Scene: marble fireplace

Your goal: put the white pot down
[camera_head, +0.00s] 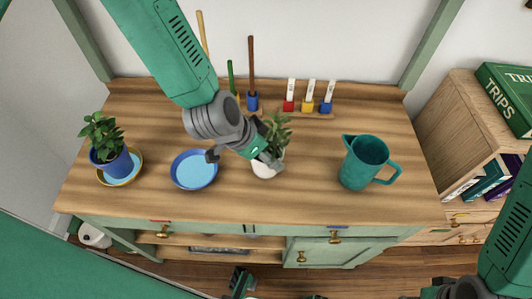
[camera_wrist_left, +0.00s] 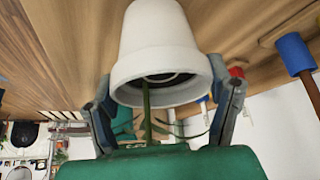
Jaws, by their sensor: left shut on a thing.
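The white pot (camera_head: 266,165) holds a leafy green plant (camera_head: 277,130) and is over the middle of the wooden top (camera_head: 310,205). My left gripper (camera_head: 262,156) is shut on it, coming from the back left. The wrist view shows the white pot (camera_wrist_left: 158,50) between the two fingers of my left gripper (camera_wrist_left: 165,105), upside down in the picture. An empty blue saucer (camera_head: 194,170) lies left of the pot.
A blue pot (camera_head: 115,164) with a plant stands on a yellow-rimmed saucer (camera_head: 136,172) at the left. A teal pitcher (camera_head: 362,165) stands right of the white pot. Several colored blocks, including a red one (camera_head: 288,105), line the back. The wood right of the pitcher is clear.

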